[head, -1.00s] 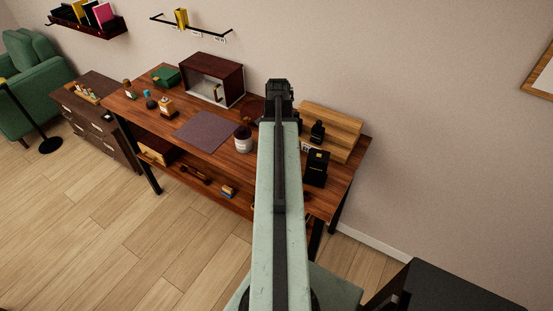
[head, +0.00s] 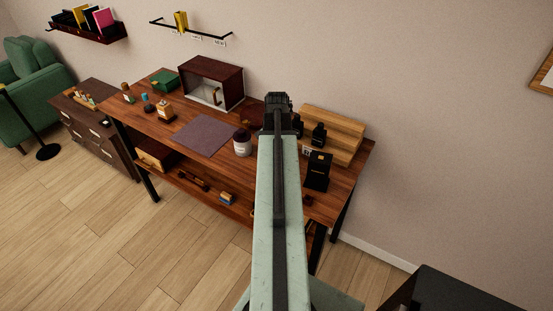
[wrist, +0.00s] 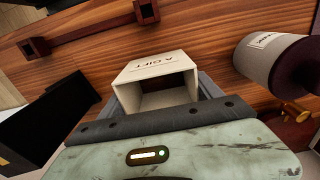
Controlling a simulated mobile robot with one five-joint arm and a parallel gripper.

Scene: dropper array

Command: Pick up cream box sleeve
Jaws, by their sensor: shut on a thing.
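The cream box sleeve (wrist: 158,66) is between the jaws of my gripper (wrist: 157,93) in the wrist view. It is a hollow box with its open end facing the camera and dark lettering on its upper face. My gripper is shut on it, with a grey finger along each side. In the head view my gripper (head: 278,108) is over the right half of the wooden table, and my own arm hides the sleeve. I cannot tell whether the sleeve still touches the wood.
A cream jar (head: 242,144) stands left of my arm, and a labelled jar (wrist: 268,58) is at right in the wrist view. A black box (head: 318,170), dark bottles (head: 319,134) and a wooden stepped stand (head: 338,122) are at right. A purple mat (head: 204,137) lies clear.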

